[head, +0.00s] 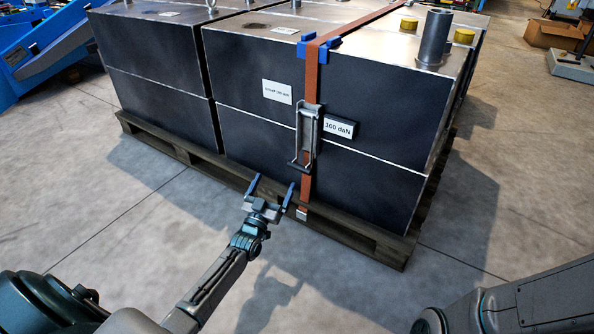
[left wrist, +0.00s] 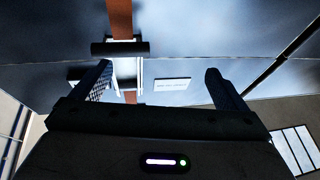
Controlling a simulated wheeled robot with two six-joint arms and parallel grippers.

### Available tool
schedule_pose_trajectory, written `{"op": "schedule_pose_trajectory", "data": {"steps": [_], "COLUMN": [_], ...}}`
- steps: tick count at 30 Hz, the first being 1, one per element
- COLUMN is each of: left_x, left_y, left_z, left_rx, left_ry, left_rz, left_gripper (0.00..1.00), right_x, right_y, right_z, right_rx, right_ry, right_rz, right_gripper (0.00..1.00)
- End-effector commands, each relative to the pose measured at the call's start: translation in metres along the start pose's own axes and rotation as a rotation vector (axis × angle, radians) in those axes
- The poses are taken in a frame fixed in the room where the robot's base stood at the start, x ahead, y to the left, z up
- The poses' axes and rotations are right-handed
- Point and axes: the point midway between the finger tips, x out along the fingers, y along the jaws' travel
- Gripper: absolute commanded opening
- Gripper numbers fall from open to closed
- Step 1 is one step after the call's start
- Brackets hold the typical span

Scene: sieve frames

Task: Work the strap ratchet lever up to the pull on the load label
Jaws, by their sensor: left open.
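The strap ratchet (head: 307,128) sits on an orange strap (head: 312,75) down the front of a dark crate. Its lever, with a dark grip bar (head: 300,167), points down. In the left wrist view the bar (left wrist: 120,48) shows beyond the open fingers (left wrist: 158,75). My right gripper is out of view.
The crates stand on a wooden pallet (head: 175,147), whose front edge is close to my left gripper. A blue edge protector (head: 319,49) is under the strap at the crate's top edge. The strap's tail end (head: 302,213) hangs over the pallet. The front floor is clear.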

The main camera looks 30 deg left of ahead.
Motion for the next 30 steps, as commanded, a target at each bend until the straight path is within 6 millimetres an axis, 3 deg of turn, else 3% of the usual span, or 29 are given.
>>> {"op": "schedule_pose_trajectory", "data": {"steps": [1,6,16,30], "left_x": [0.001,-0.005,-0.013,0.056], "left_y": [0.0,0.015,0.039,0.051], "left_z": [-0.012,-0.03,-0.039,-0.009], "left_rx": [0.001,-0.001,-0.004,-0.006], "left_ry": [-0.059,-0.25,-0.376,-0.373], "left_rz": [0.003,0.069,0.169,0.167], "left_gripper": [0.95,0.95,0.95,0.95], "right_x": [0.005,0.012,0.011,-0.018], "right_y": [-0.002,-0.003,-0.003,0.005], "right_z": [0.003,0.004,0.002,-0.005], "right_rx": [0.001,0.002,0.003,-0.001], "right_ry": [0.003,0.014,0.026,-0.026], "right_rz": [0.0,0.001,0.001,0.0], "right_gripper": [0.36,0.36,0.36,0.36]}}
